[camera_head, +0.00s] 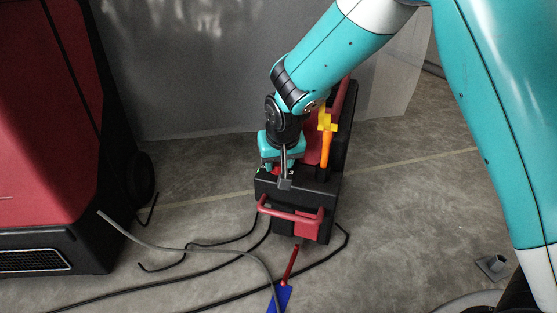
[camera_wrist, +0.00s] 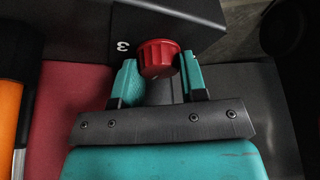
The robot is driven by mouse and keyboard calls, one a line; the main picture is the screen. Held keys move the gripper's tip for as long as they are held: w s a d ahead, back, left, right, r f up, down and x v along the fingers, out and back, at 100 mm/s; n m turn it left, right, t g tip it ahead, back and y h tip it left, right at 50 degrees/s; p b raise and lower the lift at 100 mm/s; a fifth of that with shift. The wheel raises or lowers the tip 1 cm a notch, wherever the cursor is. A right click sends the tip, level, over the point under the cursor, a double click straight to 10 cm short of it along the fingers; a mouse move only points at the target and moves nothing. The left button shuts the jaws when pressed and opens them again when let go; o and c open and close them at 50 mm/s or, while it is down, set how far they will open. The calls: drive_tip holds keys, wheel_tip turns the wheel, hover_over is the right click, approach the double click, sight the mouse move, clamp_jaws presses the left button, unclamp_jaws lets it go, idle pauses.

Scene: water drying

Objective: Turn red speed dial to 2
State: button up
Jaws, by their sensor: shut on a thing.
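The red speed dial (camera_wrist: 159,57) is a ribbed knob on a black panel (camera_wrist: 190,28) in the wrist view. A white "3" (camera_wrist: 123,46) is printed on the panel just left of the dial. My gripper (camera_wrist: 160,80) has its two teal fingers on either side of the dial and is shut on it. The dial's pointer and the other numbers cannot be made out.
An orange and yellow tool (camera_head: 326,140) stands on the machine beside my gripper. A red handle (camera_head: 291,214) juts from the machine's front. Dark cables (camera_head: 200,279) and a blue-ended red tool (camera_head: 282,296) lie on the floor. A large red machine (camera_head: 48,120) stands left.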

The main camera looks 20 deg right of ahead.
drive_tip(key=shift+r+m+h+p, duration=0.35)
drive_tip(key=shift+m+p, duration=0.35)
drive_tip(key=shift+p, duration=0.55)
drive_tip(key=shift+m+p, duration=0.6)
drive_tip(key=shift+p, duration=0.15)
drive_tip(key=shift+f+m+h+p, duration=0.1)
drive_tip(key=shift+m+h+p, duration=0.35)
drive_tip(key=shift+m+p, duration=0.35)
drive_tip(key=shift+f+m, duration=0.2)
drive_tip(key=shift+m, duration=0.1)
drive_tip(key=o, duration=0.9)
